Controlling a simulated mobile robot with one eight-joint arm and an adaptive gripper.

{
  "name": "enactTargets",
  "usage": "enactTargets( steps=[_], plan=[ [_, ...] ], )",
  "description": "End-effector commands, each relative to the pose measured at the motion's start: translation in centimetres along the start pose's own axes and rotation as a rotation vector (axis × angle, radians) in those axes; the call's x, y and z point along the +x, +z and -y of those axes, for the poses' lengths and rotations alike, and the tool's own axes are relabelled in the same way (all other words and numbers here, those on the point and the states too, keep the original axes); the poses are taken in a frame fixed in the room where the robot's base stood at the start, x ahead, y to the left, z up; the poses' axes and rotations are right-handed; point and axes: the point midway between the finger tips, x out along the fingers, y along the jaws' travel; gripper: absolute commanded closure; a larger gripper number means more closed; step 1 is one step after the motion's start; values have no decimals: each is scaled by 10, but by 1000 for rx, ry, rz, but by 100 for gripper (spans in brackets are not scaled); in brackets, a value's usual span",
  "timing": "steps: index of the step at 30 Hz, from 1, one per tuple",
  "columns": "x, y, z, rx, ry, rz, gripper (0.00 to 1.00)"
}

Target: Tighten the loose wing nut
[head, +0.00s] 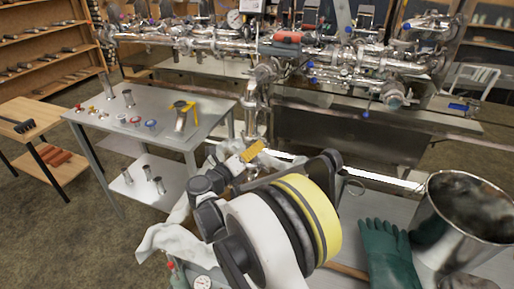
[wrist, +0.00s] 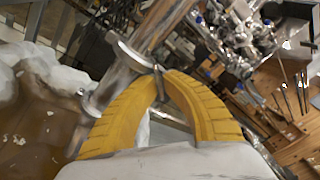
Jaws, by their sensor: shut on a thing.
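My gripper (wrist: 160,74) has two curved yellow fingers, and their tips come together at a clamp (wrist: 130,52) on a shiny metal pipe (wrist: 168,18). A small metal piece (wrist: 159,72) shows between the tips and looks like the wing nut. Its wings are mostly hidden by the fingers, and I cannot tell how tight it is. In the head view my gripper (head: 254,150) is beside the lower part of the upright pipe (head: 251,108). The wing nut cannot be made out there.
Steel pipework (head: 205,45) with valves runs across the back. A metal table (head: 100,105) with several small fittings stands at the left. At the right front are a green glove (head: 388,255) and a large metal bucket (head: 465,215). White cloth (head: 165,238) lies near my arm.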

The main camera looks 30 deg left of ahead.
Motion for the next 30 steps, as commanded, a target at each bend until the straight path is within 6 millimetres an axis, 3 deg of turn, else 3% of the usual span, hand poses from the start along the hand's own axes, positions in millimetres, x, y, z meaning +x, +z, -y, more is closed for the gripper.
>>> enactTargets(
  steps=[3, 4, 6, 17, 20, 30],
  plan=[
    [0, 0, 0, -1, -1, 0, 100],
    [0, 0, 0, -1, -1, 0, 85],
    [0, 0, 0, -1, -1, 0, 70],
    [-5, 0, 0, -1, 0, 1, 70],
    [-19, 1, 0, -1, 1, 1, 70],
    [-92, 1, 0, -1, 1, 2, 70]
  ],
)
